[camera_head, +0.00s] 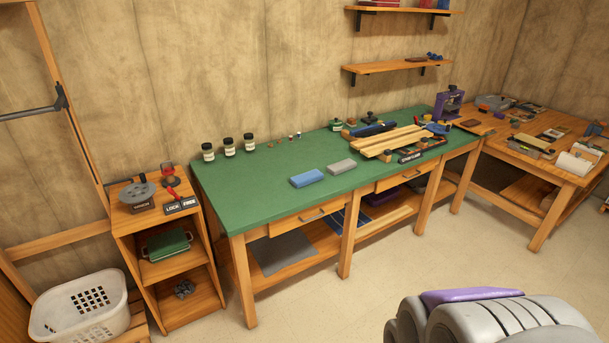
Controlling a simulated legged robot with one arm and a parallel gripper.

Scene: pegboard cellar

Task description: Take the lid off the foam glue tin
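A small green tin with a pale label and a dark top (337,124) stands at the back of the green-topped workbench (270,185). Its label is too small to read, so I cannot tell if it is the foam glue tin. Several pale-labelled jars with black lids stand upright along the back left of the bench: a left jar (208,153), a middle jar (229,147) and a right jar (249,143). Their labels cannot be read either. My gripper is not in view; only a grey and purple part of mine shows at the bottom right.
A blue block (307,179) and a grey block (342,167) lie on the bench. Wooden slats (390,144) crowd its right side. A shelf unit (150,221) and white basket (80,312) stand left. The floor (380,285) in front is clear.

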